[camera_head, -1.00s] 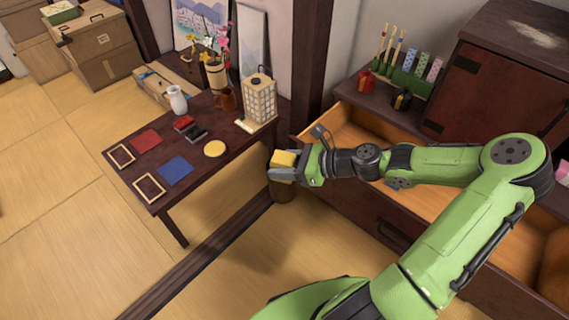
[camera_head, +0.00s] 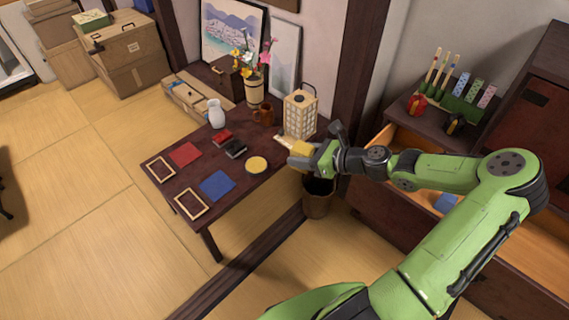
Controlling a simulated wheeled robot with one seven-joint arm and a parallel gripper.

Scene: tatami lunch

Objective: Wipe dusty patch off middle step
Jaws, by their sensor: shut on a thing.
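My gripper (camera_head: 299,160) is shut on a yellow sponge-like block (camera_head: 302,148). It holds the block over the right end of the low dark table, near the paper lantern. A dark wooden step chest (camera_head: 530,115) stands at the right. Its taller step shows only in part at the right edge, and no dusty patch is visible now. The lower step (camera_head: 418,128) carries brushes, patterned blocks and small red and black items.
An open drawer (camera_head: 408,148) juts out below the lower step, partly behind my arm. The low table (camera_head: 222,152) holds a lantern (camera_head: 299,115), white vase (camera_head: 216,113), mug, cloths and frames. A bin (camera_head: 318,200) stands beside it.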

